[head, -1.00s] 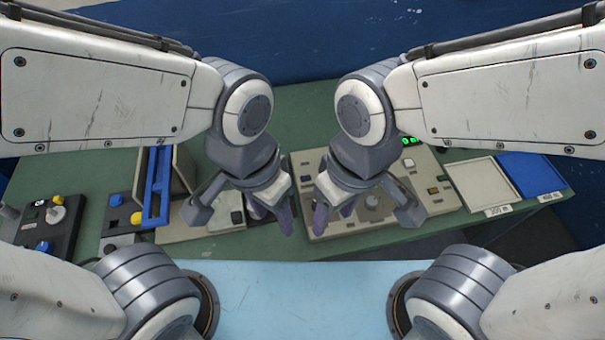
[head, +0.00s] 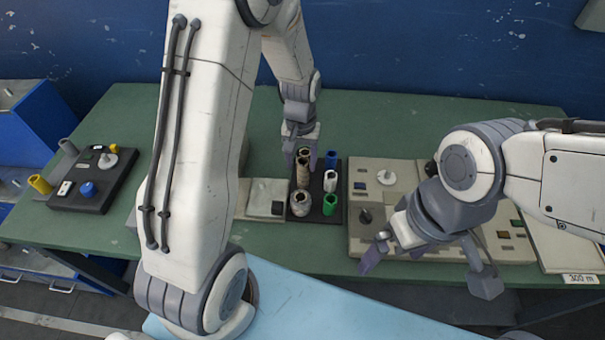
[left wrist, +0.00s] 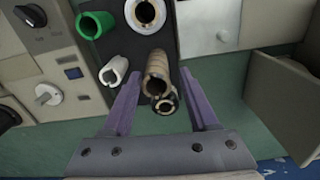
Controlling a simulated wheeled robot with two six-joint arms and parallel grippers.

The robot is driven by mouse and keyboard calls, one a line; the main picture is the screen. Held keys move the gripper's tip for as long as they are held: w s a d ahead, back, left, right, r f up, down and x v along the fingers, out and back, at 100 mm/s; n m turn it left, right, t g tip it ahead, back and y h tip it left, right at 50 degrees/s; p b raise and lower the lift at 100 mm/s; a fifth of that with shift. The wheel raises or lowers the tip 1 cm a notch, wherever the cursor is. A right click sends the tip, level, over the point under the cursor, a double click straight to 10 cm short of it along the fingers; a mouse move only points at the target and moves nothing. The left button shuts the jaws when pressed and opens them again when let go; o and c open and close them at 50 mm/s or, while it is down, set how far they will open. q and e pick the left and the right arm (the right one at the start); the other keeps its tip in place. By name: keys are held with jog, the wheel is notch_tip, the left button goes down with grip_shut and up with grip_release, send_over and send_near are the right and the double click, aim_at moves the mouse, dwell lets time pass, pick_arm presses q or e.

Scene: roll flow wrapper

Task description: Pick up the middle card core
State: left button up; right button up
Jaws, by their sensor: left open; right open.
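A black tray (head: 315,214) holds two columns of cores. In its left column a tall tan, ribbed card core (head: 302,173) stands in the middle; it also shows in the left wrist view (left wrist: 157,66). A dark-rimmed core (left wrist: 163,104) is close beside it on the far side. My left gripper (head: 302,152) is open over the tray's far left part. In the left wrist view its fingers are either side of the tan core, apart from it. My right gripper (head: 396,252) is open and empty over the panel.
The tray's right column holds a blue core (head: 331,159), a white core (head: 330,181) and a green core (head: 330,205). A beige control panel (head: 368,180) with knobs lies to the right. The table's back is clear.

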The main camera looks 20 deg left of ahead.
aim_at(303, 179)
pick_arm(q)
jog(key=f, duration=0.3)
jog(key=f+p, duration=0.1)
jog(key=f, duration=0.3)
jog(key=shift+w+d+f, duration=0.1)
jog(key=shift+d+f, duration=0.1)
jog(key=shift+f, duration=0.05)
grip_shut()
